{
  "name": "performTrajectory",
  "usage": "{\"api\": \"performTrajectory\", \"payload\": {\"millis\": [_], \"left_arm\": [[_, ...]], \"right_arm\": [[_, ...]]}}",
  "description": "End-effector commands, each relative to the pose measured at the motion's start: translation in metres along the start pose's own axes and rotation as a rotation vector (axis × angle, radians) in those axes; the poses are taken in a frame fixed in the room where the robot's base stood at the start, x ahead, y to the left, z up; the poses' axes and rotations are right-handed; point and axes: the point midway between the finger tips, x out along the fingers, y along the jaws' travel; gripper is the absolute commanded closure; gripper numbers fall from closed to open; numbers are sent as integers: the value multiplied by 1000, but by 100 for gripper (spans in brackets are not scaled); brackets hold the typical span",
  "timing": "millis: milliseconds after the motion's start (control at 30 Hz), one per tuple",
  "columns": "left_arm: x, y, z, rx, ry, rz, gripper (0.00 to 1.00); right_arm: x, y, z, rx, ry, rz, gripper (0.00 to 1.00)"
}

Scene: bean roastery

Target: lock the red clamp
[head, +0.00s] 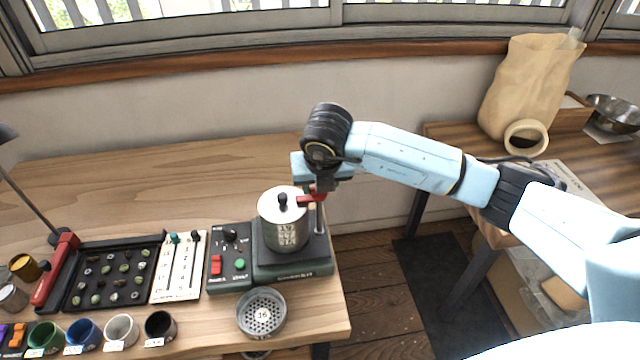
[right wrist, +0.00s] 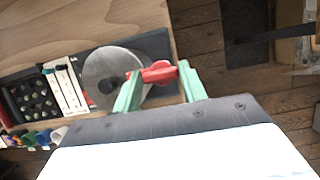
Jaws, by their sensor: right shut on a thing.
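The red clamp (head: 308,197) is at the right side of the silver lidded canister on the grinder, next to a thin upright post. My right gripper (head: 318,187) reaches in from the right and is at the clamp, partly covering it. In the right wrist view, the red clamp (right wrist: 152,73) lies between the two pale green fingers of my right gripper (right wrist: 160,72), which is shut on it. The silver canister (head: 284,222) with its black lid knob stands upright on the dark grinder base (head: 290,266). My left gripper is not in view.
A control panel (head: 230,262) with red and green buttons adjoins the base. A perforated cup (head: 262,313) stands in front. A bean tray (head: 112,240), a white slider board (head: 180,240) and several small cups are to the left. The table behind is clear.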

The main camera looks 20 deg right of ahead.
Motion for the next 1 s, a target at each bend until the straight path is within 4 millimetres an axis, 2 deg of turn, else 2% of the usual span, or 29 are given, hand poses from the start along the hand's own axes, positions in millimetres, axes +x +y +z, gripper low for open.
{"api": "performTrajectory", "payload": {"millis": [300, 333, 500, 800, 867, 1000], "left_arm": [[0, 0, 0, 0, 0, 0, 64], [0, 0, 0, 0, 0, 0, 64], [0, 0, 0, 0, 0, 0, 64], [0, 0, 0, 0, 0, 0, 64], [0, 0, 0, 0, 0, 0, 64], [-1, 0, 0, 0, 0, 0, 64]], "right_arm": [[0, 0, 0, 5, 0, -1, 81], [0, 0, 0, 5, 0, -1, 56], [0, 0, 0, 3, 0, -1, 36], [-2, 0, 0, 2, -1, 0, 36], [-7, 0, 1, 2, -2, 1, 36], [-29, 0, 1, 0, -4, 2, 36]]}}
